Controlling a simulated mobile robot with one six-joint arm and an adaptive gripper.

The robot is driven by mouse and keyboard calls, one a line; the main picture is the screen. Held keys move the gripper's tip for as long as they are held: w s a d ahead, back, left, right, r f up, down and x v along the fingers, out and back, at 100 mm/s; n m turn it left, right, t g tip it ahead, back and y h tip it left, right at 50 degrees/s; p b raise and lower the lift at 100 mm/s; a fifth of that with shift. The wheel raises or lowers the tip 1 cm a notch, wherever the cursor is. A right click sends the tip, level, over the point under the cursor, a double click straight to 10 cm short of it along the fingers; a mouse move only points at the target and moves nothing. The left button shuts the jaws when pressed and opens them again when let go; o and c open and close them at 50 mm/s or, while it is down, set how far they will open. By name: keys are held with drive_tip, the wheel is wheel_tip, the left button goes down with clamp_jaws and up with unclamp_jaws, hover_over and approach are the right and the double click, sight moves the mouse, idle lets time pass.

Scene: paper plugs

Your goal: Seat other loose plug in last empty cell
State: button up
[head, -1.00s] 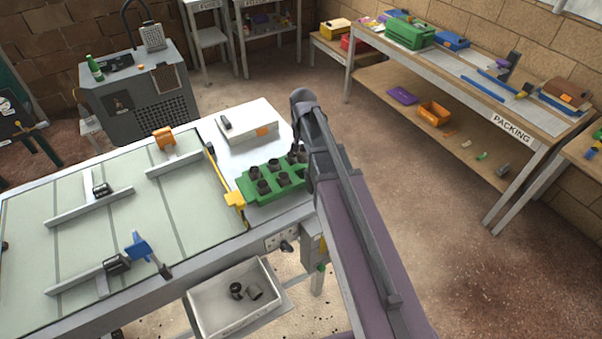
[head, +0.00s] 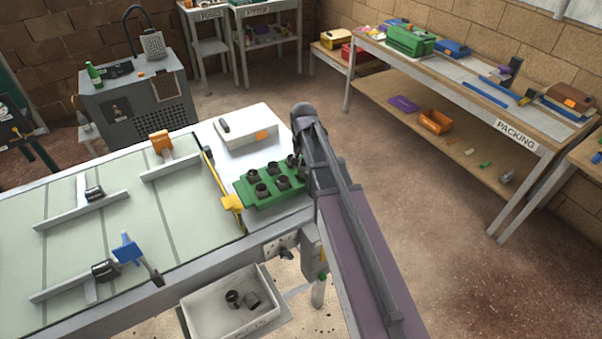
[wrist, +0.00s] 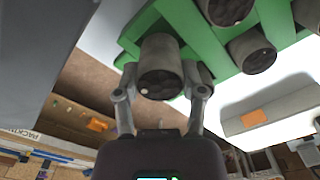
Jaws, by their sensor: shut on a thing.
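The green block (head: 243,190) lies on the white right end of the bench, with several dark plugs standing in its cells. It also shows in the wrist view (wrist: 192,38). My gripper (wrist: 160,75) has its two fingers on either side of a dark grey plug (wrist: 162,52) at the block's corner. The plug's round end faces the wrist camera. I cannot tell how deep it sits in a cell. In the head view my arm hides the fingers and this corner. Two more dark plugs (head: 233,298) (head: 251,299) lie loose in the white bin (head: 205,320).
A white box (head: 247,128) stands behind the block. The pale green belt (head: 125,215) with rails is further left. The packing table (head: 470,90) is across the floor.

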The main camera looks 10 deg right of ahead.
sight(303, 171)
drive_tip(key=shift+f, duration=0.1)
drive_tip(key=shift+f+b, duration=1.8)
drive_tip(key=shift+b, duration=0.1)
drive_tip(key=o, duration=1)
drive_tip(key=shift+r, duration=0.15)
wheel_tip(303, 171, up, 12)
drive_tip(key=p, duration=1.2)
